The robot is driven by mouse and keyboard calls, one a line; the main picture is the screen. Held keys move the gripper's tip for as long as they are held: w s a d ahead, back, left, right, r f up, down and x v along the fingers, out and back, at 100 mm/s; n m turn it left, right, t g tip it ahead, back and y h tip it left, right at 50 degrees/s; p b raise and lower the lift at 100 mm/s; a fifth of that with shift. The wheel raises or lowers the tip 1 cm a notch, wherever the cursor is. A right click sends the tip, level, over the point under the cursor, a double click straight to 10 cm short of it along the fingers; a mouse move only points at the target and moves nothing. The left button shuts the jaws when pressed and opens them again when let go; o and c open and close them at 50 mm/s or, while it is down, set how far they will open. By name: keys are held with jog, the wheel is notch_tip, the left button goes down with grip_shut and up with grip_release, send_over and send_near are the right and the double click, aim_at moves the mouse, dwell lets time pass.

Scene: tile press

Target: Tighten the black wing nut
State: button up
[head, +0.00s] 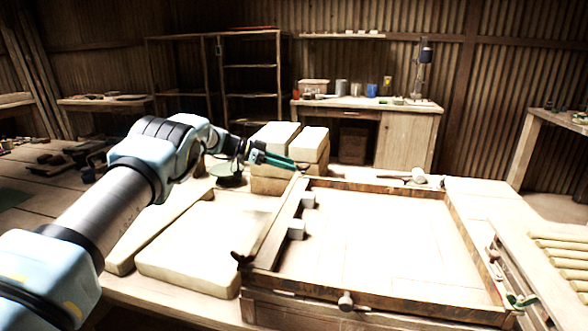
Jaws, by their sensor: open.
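A dark, wing-shaped piece, which looks like the black wing nut (243,257), sits at the near left corner of the wooden press frame (400,306), by the near end of a wooden bar. It is small here, and I cannot tell how tightly it sits. My gripper (296,165) has green fingers and is open. No object shows between the fingers.
Pale blocks (275,137) are stacked behind my gripper, and a pale slab (190,246) lies left of the press. A mallet (416,175) lies behind the frame. A green clamp-like piece (520,300) is at its near right corner. The frame's inside is mostly clear.

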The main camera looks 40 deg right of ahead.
jog(key=b+v, duration=0.1)
jog(key=v, duration=0.6)
jog(key=shift+w+a+r, duration=0.15)
jog(key=shift+w+a, duration=0.05)
jog(key=shift+a, duration=0.05)
jog(key=shift+s, duration=0.1)
